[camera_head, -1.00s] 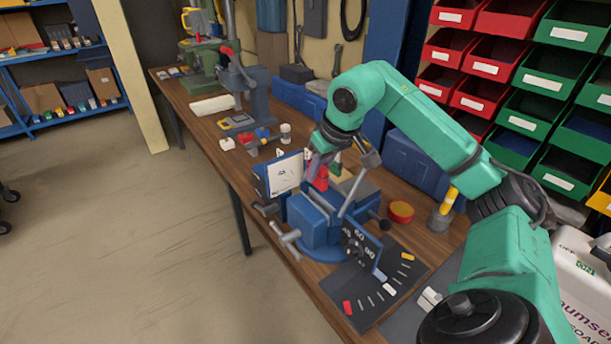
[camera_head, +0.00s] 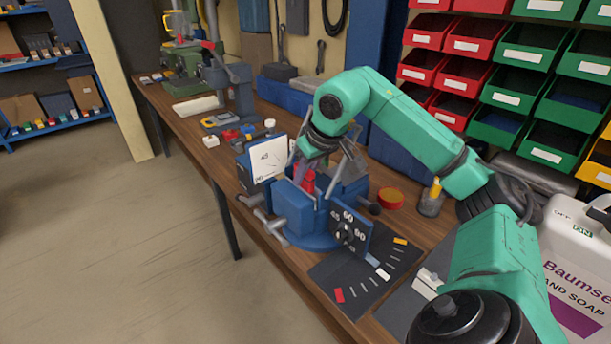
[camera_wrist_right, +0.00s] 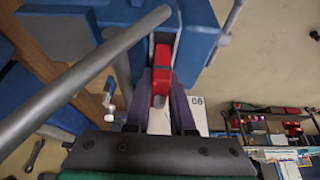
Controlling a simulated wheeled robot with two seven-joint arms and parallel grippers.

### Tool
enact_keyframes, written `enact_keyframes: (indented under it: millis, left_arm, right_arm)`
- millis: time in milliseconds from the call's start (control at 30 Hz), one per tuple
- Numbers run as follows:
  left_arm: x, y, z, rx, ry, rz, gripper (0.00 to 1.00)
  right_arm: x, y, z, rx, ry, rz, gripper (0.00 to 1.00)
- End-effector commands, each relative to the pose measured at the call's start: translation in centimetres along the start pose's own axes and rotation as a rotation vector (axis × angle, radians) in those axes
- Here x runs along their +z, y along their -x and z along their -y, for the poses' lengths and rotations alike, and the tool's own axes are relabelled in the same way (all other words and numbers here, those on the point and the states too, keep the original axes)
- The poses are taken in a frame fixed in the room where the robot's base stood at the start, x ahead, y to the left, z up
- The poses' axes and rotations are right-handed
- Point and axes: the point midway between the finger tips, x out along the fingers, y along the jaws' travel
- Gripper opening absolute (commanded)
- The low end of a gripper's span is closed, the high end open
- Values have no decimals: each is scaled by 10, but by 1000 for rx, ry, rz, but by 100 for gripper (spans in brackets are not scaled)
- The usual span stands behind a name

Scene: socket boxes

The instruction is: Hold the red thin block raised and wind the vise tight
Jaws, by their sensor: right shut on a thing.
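The red thin block (camera_head: 306,181) stands at the blue vise (camera_head: 293,212), level with the top of its jaws. My right gripper (camera_head: 308,166) reaches down from above and is shut on the block. In the right wrist view the red block (camera_wrist_right: 162,62) sits between the fingers of my right gripper (camera_wrist_right: 161,88), and the blue vise (camera_wrist_right: 196,20) lies around its far end. I cannot tell whether the jaws touch it. The vise's grey handle (camera_head: 270,226) is at its front left. My left gripper is out of view.
A round red-orange tin (camera_head: 390,198) and a grey cup (camera_head: 431,202) stand to the right. Bins line the wall.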

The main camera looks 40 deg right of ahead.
Motion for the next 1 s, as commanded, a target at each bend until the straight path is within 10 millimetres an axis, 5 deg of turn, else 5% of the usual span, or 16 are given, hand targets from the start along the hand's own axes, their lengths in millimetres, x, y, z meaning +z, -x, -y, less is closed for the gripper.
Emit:
enact_keyframes:
  millis: [33, 133, 167, 200, 267, 567, 1000]
  left_arm:
    - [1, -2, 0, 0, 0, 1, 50]
    - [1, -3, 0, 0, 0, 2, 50]
    - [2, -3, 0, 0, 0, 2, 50]
    - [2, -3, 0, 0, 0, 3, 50]
    - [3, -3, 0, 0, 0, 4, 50]
    - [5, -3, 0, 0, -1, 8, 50]
    - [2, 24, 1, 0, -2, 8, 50]
  right_arm:
    - [14, -14, 4, -6, 7, 57, 0]
    - [14, -15, 5, -8, 8, 58, 0]
    - [14, -15, 5, -8, 8, 58, 26]
    - [15, -15, 5, -9, 8, 58, 41]
    - [15, -15, 6, -10, 9, 58, 57]
    - [13, 5, 5, -7, 9, 49, 57]
    - [4, 114, 3, 0, 1, 3, 57]
